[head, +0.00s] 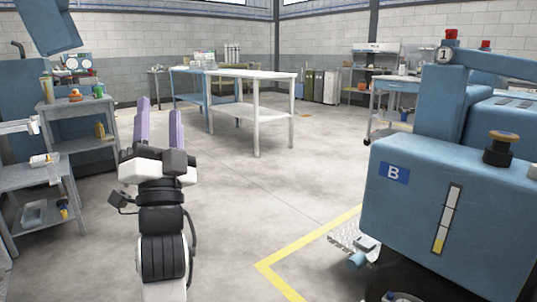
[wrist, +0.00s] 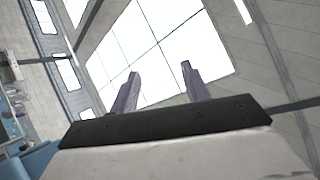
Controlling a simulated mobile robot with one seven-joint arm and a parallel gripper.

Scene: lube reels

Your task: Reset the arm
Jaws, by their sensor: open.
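My gripper (head: 160,122) stands at the lower left of the head view, with its two purple fingers pointing up and spread apart. Nothing is between them. My black and white arm rises below it from the bottom edge, folded upright. In the wrist view my gripper (wrist: 158,85) shows two open fingers against bright windows and the wall, with nothing held. The gripper touches nothing in either view.
A blue machine marked B (head: 450,215) fills the right side, with a yellow floor line (head: 285,278) before it. Grey shelves (head: 75,112) with bottles and tools stand at the left. A white table (head: 250,73) stands at the back. The middle floor is clear.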

